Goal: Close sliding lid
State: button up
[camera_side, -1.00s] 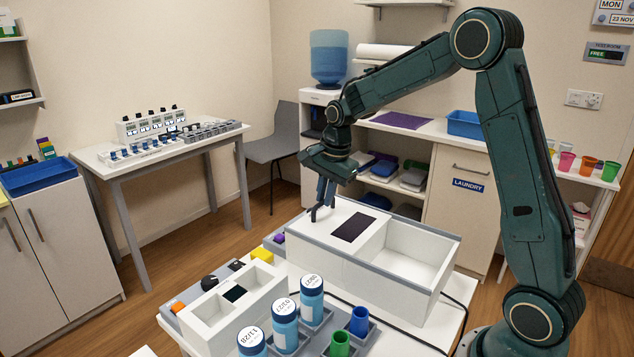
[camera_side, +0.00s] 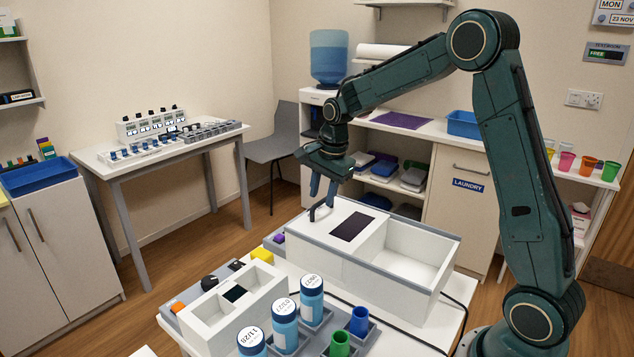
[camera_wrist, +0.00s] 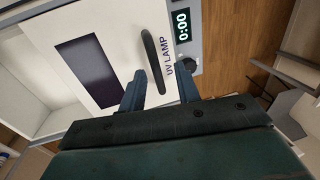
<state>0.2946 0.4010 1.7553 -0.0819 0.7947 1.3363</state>
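The UV lamp box (camera_side: 395,296) is a white, grey-rimmed box on the near table. Its white sliding lid (camera_side: 372,221) with a dark window (camera_side: 354,227) covers the left part; the right compartment is uncovered. A dark bar handle (camera_side: 313,213) stands at the lid's left end. The wrist view shows the window (camera_wrist: 90,70) and the handle (camera_wrist: 152,60) beside the "UV LAMP" label. My gripper (camera_side: 322,200) is open above the handle, fingers pointing down. In the wrist view my gripper (camera_wrist: 161,70) has one blue finger on either side of the handle's lower end; contact cannot be told.
A white organiser (camera_side: 235,305), several blue capped bottles (camera_side: 285,325), a green cup (camera_side: 339,344) and a blue cup (camera_side: 359,321) stand in front of the box. A yellow block (camera_side: 262,256) is near its left corner. A black cable runs along the table's right side.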

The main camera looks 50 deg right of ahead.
aim_at(332, 219)
notch_tip(332, 219, up, 13)
jog(key=s, duration=0.2)
jog(key=shift+s+r, duration=0.15)
jog(key=shift+s, duration=0.15)
dwell(0.4)
jog(key=s+a+r+n+t, duration=0.1)
jog(key=s+a+n, duration=0.3)
jog(key=s, duration=0.2)
jog(key=s+a+r+n+t, duration=0.1)
jog(key=s+a+r+n, duration=0.1)
jog(key=s+a+n, duration=0.4)
jog(key=s+a+f+n, duration=0.1)
jog(key=s+f+n, duration=0.2)
jog(key=s, duration=0.4)
jog(key=s+a+f+n+t, duration=0.1)
jog(key=s+f+n, duration=0.2)
jog(key=s+n, duration=0.2)
jog(key=shift+s+a, duration=0.25)
jog(key=shift+s, duration=0.95)
